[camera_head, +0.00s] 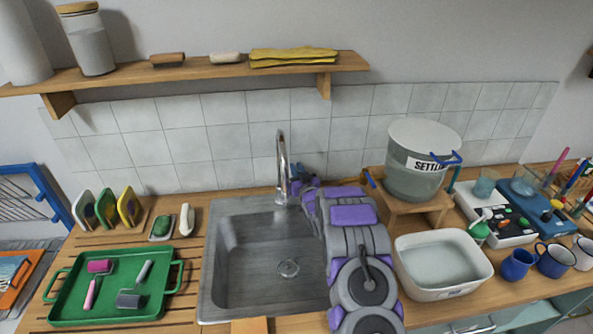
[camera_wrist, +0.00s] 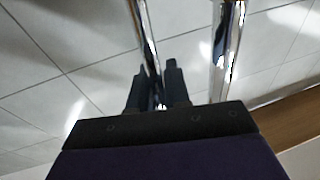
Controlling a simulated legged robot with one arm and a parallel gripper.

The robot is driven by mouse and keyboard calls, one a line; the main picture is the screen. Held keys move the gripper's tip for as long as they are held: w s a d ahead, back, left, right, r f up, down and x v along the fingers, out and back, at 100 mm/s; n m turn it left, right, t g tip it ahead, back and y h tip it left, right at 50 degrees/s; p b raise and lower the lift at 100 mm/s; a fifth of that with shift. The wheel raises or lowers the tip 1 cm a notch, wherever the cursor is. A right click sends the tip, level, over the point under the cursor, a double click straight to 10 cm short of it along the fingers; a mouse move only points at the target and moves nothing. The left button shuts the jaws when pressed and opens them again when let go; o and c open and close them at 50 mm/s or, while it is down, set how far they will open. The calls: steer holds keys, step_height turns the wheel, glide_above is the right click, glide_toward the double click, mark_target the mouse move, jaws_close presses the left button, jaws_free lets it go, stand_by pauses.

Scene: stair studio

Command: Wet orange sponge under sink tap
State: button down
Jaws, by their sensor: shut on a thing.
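The chrome tap (camera_head: 283,165) stands upright at the back of the grey sink (camera_head: 225,285). My gripper (camera_head: 297,183) is right beside it, partly hidden by my arm. In the wrist view, my gripper's dark fingers (camera_wrist: 157,80) are shut on a thin chrome rod of the tap (camera_wrist: 148,40). A thicker chrome tube (camera_wrist: 227,45) rises just to the right. I see no water stream and no sponge in the visible part of the basin. I cannot make out a clearly orange sponge; a tan-orange block (camera_head: 250,326) at the sink's front edge is cut off.
Left of the sink are a green tray (camera_head: 145,312), a rack of colored pads (camera_head: 106,209) and a green scrubber (camera_head: 163,226). Right are a white basin of water (camera_head: 405,255), a settling bucket (camera_head: 400,180) and blue mugs (camera_head: 517,265). A shelf (camera_head: 200,73) hangs above.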

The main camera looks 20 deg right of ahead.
steer(key=c, duration=1.2)
jaws_free()
steer(key=shift+d, duration=0.1)
steer(key=shift+s, duration=0.1)
steer(key=s, duration=0.5)
steer(key=s+a+f+p, duration=0.1)
steer(key=s, duration=0.5)
steer(key=s+f+p, duration=0.1)
steer(key=s, duration=0.5)
steer(key=shift+a+f, duration=0.15)
steer(key=shift+f, duration=0.05)
steer(key=shift+w, duration=0.1)
steer(key=s+a+r+g, duration=0.8)
steer(key=s+r+g, duration=0.1)
steer(key=s+g, duration=0.25)
steer(key=s+a+r+g, duration=0.3)
steer(key=s+a, duration=0.1)
steer(key=s, duration=0.7)
steer(key=s+a+r+n+g+y, duration=0.1)
steer(key=s+a, duration=0.4)
steer(key=s, duration=0.7)
steer(key=s+a+r+g, duration=0.4)
steer(key=s+a+g, duration=0.1)
steer(key=s, duration=0.6)
steer(key=shift+s+r+g+y, duration=0.3)
steer(key=shift+g, duration=0.05)
